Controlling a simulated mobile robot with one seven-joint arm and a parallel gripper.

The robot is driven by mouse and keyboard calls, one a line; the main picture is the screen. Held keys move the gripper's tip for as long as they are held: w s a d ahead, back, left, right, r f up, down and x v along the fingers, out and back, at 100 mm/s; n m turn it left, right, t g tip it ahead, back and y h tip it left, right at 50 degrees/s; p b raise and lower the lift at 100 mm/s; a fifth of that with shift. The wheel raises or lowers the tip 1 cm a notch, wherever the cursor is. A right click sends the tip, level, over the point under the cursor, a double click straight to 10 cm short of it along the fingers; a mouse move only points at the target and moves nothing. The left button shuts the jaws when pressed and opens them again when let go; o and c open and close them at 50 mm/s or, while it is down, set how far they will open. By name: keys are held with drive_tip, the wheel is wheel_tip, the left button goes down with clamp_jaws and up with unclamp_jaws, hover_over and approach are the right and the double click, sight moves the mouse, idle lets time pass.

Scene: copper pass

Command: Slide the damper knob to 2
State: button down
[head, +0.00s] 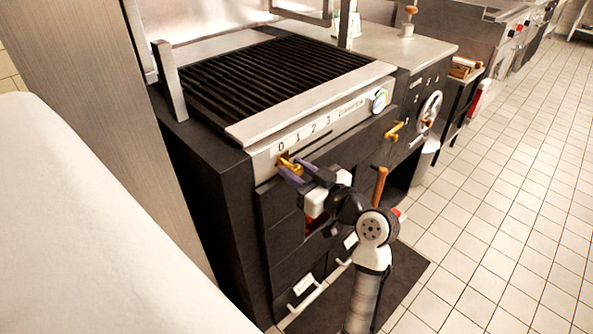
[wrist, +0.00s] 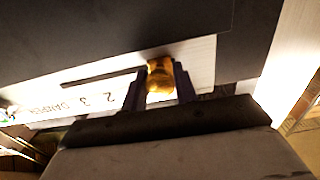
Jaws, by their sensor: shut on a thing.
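The damper knob (head: 289,165) is a small brass-coloured knob on the front panel of the grill. It sits near the left end of its slot, just below the 0 mark. The damper scale (head: 305,135) reads 0, 1, 2, 3 from left to right in the head view. My gripper (head: 292,171) is shut on the knob, its two purple fingers on either side of it. In the wrist view the knob (wrist: 160,79) shows between the fingertips, and the dark slot (wrist: 100,77) runs off to the left, towards the 2 and 3 marks.
The black grill grate (head: 275,75) lies above the panel. A round dial (head: 380,99) sits at the panel's right end. A yellow handle (head: 394,130) and a handwheel (head: 430,110) are further right. A drawer handle (head: 305,296) is low on the front. Tiled floor is open at right.

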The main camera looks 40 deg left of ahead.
drive_tip(key=w+b, duration=0.1)
drive_tip(key=w, duration=0.2)
drive_tip(key=w+b, duration=0.1)
drive_tip(key=w, duration=0.2)
drive_tip(key=w+b, duration=0.1)
drive_tip(key=w, duration=0.3)
drive_tip(key=shift+d, duration=0.4)
drive_tip(key=c, duration=1.1)
unclamp_jaws()
drive_tip(key=shift+c, duration=0.2)
drive_tip(key=s+d+b, duration=0.1)
drive_tip(key=d+b, duration=0.1)
drive_tip(key=d, duration=1.1)
drive_tip(key=shift+d, duration=0.4)
drive_tip(key=shift+s+a+r, duration=0.1)
